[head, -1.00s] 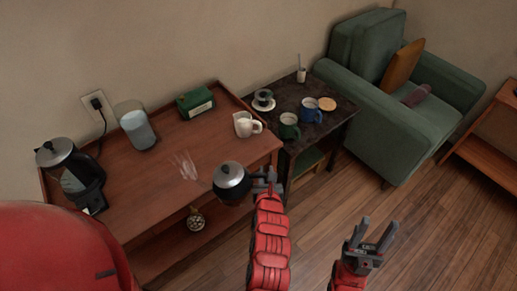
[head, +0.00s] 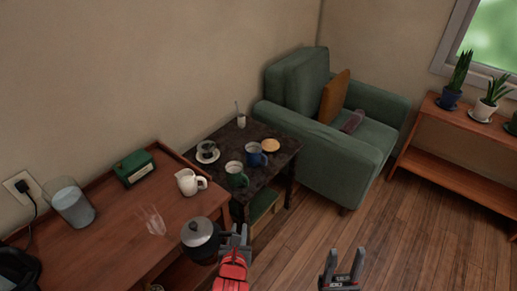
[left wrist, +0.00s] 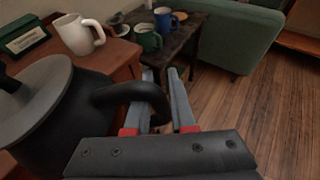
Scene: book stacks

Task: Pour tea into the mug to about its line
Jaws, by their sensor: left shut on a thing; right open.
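A dark teapot with a grey lid (head: 200,236) is held by its handle in my left gripper (head: 236,235), beside the front edge of the wooden table. In the left wrist view the black handle (left wrist: 128,92) lies between the fingers. A green mug (head: 236,177) and a blue mug (head: 256,156) stand upright on the dark side table (head: 222,138), beyond the teapot. I cannot see a fill line on either mug. My right gripper (head: 342,265) is open and empty over the floor.
A cup on a saucer (head: 207,153) and a coaster (head: 270,146) share the side table. A green armchair (head: 345,165) stands behind right.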

